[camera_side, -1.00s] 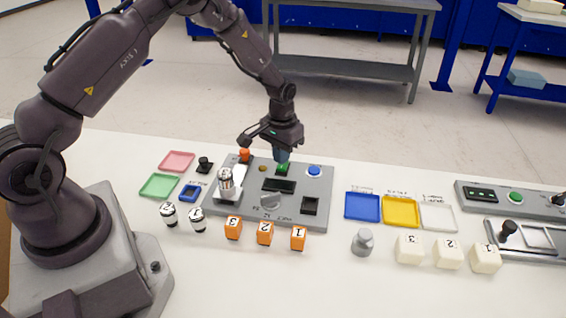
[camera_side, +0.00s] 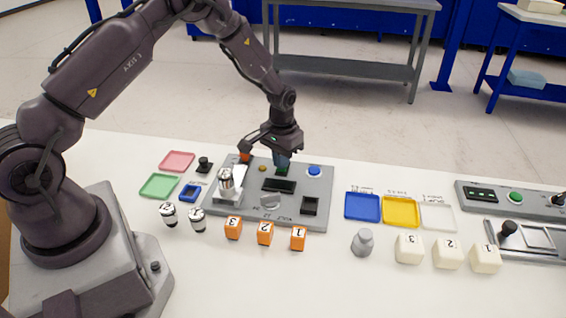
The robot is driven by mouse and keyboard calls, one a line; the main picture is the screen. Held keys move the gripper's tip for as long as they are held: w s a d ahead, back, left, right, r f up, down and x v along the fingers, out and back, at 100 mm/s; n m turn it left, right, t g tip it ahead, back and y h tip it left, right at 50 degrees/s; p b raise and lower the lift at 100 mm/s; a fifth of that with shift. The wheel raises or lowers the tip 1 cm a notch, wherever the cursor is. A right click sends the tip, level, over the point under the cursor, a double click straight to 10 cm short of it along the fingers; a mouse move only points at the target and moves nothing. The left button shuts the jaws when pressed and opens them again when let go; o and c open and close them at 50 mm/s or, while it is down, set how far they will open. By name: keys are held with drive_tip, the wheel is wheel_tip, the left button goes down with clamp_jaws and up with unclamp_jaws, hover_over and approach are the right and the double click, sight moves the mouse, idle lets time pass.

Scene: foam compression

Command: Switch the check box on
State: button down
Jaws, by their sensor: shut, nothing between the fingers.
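The grey box with controls (camera_side: 235,212) lies flat on the white table. A metal cylinder (camera_side: 226,179) stands on the box's left side.
Orange numbered blocks (camera_side: 265,233) stand in front of the box. Pink (camera_side: 177,160) and green (camera_side: 159,186) trays lie to the left. Blue (camera_side: 362,206) and yellow (camera_side: 401,211) trays, white numbered blocks (camera_side: 448,254) and a second panel (camera_side: 480,208) are on the right.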

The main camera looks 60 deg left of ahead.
drive_tip(key=shift+f, duration=0.25)
drive_tip(key=shift+r, duration=3.55)
drive_tip(key=s+d+r+m+t, duration=0.1)
drive_tip(key=s+d+r, duration=0.3)
drive_tip(key=s+r, duration=0.8)
drive_tip(key=s+d+r+m+t, duration=0.2)
drive_tip(key=s+d+r+t, duration=0.2)
drive_tip(key=s+r, duration=0.8)
drive_tip(key=shift+s+d+r+t, duration=0.35)
drive_tip(key=shift+s+d, duration=0.2)
drive_tip(key=shift+d, duration=0.1)
